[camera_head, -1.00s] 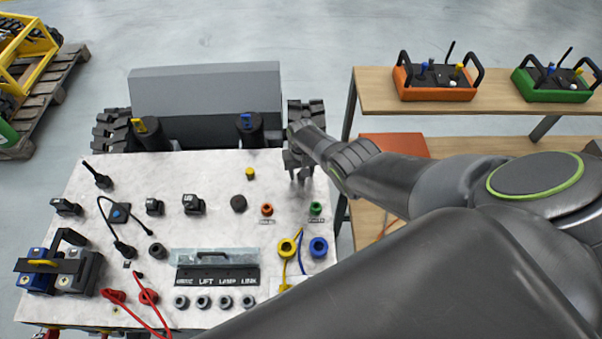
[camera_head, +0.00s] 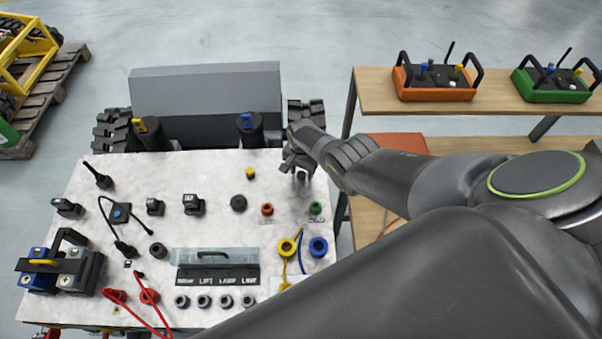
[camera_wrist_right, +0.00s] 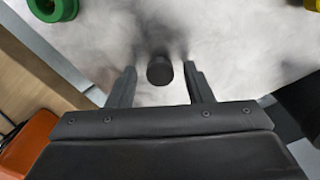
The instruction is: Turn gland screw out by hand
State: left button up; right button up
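A dark round knob (camera_wrist_right: 160,70), which looks like the gland screw, stands on the white panel in the right wrist view. It sits between the two fingertips of my right gripper (camera_wrist_right: 158,80), with a visible gap on each side. The gripper is open and I see no contact. In the head view my right gripper (camera_head: 297,163) is over the panel's far right corner, and the dark knob (camera_head: 301,177) shows just below it, partly hidden by the fingers. My left gripper is not in view.
A green socket (camera_head: 315,208), an orange socket (camera_head: 267,209) and a small yellow cap (camera_head: 250,173) stand near the gripper on the white panel (camera_head: 215,230). A wooden bench (camera_head: 390,95) with orange and green controllers is at the right. Cables lie on the panel's left.

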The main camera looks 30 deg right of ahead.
jog(key=c, duration=0.7)
jog(key=n, duration=0.3)
jog(key=shift+n, duration=0.3)
jog(key=n, duration=0.4)
jog(key=shift+n, duration=1.1)
jog(key=shift+n, duration=1.1)
jog(key=n, duration=0.3)
jog(key=shift+f+b, duration=0.1)
jog(key=shift+b, duration=0.25)
jog(key=n, duration=0.4)
jog(key=shift+s, duration=0.1)
jog(key=shift+n, duration=0.3)
